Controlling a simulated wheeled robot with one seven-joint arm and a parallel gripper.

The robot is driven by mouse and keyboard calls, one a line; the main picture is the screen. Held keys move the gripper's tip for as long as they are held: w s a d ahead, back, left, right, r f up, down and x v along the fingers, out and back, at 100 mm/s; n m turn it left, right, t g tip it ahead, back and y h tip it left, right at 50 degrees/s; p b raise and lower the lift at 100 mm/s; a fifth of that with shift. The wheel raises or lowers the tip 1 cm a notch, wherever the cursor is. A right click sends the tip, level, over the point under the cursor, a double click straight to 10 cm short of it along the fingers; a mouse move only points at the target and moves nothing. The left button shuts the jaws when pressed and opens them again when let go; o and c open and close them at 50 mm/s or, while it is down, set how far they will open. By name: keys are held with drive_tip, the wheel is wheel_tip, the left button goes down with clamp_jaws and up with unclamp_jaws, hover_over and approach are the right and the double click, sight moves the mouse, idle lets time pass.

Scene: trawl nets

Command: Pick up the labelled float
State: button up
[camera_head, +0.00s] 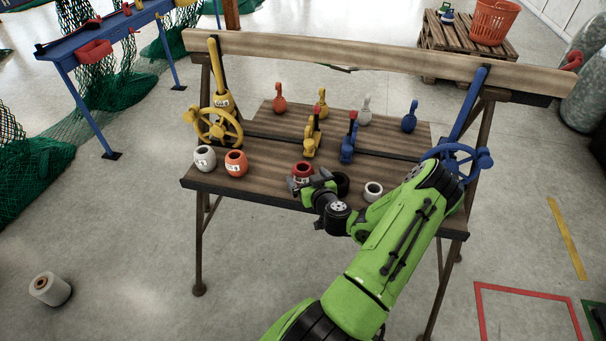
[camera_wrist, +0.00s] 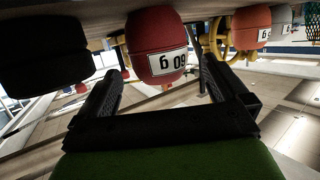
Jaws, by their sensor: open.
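A red float (camera_head: 302,168) with a white label stands at the front of the wooden table, partly hidden by my gripper (camera_head: 312,183). In the wrist view the red float (camera_wrist: 155,35) is just beyond the gap between my fingertips (camera_wrist: 158,72); its label seems to read "6 09". My gripper is open and holds nothing; I cannot tell whether a finger touches the float. An orange float (camera_head: 236,163) and a pale grey float (camera_head: 205,158), both labelled, stand to the left. A black float (camera_head: 342,184) is close on the right, with a white float (camera_head: 373,191) beyond it.
Behind stand yellow and blue valve-like fittings (camera_head: 311,140) and several small coloured bulb-shaped pieces (camera_head: 280,104). A yellow handwheel (camera_head: 218,127) is at the left end and a blue handwheel (camera_head: 457,160) at the right, near my arm. A beam (camera_head: 370,57) crosses the back.

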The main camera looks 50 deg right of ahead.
drive_tip(key=p+x, duration=0.1)
drive_tip(key=x, duration=0.3)
drive_tip(key=shift+w+d, duration=0.2)
drive_tip(key=shift+w, duration=0.1)
drive_tip(key=c, duration=1.1)
drive_tip(key=shift+r, duration=0.15)
